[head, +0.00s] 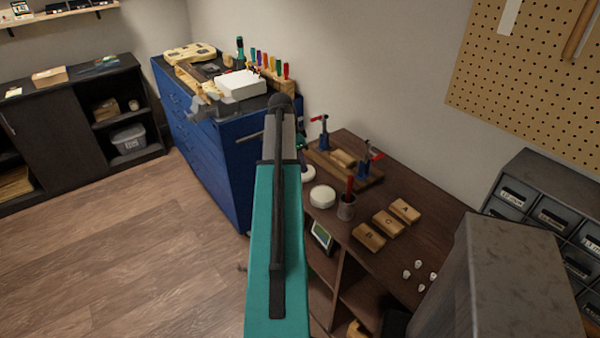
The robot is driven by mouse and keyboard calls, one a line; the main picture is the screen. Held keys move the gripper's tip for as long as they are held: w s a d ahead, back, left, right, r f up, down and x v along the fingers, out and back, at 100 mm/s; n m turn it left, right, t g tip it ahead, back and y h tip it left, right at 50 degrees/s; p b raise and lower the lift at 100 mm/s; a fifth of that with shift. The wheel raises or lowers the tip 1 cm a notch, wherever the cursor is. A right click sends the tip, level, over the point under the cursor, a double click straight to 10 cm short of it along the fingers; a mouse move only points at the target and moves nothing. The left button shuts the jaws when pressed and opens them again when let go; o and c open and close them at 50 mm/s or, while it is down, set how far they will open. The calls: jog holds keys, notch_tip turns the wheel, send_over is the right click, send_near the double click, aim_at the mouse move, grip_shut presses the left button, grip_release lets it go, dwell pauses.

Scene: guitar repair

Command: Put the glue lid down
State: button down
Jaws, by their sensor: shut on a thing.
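My gripper (303,159) shows only in part, just right of my teal arm, which hides much of it. It is shut on a small white round piece (308,174), which looks like the glue lid, at the far left end of the brown workbench. I cannot tell whether the lid touches the bench. A white round pot (322,197), which may be the glue pot, stands on the bench just below and right of the lid in the picture.
The workbench (435,222) holds a clamp board (343,164), a cup with a red-handled tool (346,209), several wooden blocks (387,223) and small white pieces (420,265). A crowded blue cabinet (222,165) stands left. Grey drawers (545,205) stand right.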

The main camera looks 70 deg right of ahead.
jog(key=shift+f+p, duration=0.6)
jog(key=shift+f, duration=1.1)
jog(key=shift+f, duration=0.15)
jog(key=c, duration=1.7)
grip_release()
jog(key=shift+r, duration=0.25)
jog(key=shift+b+v, duration=1.25)
jog(key=shift+v, duration=4.65)
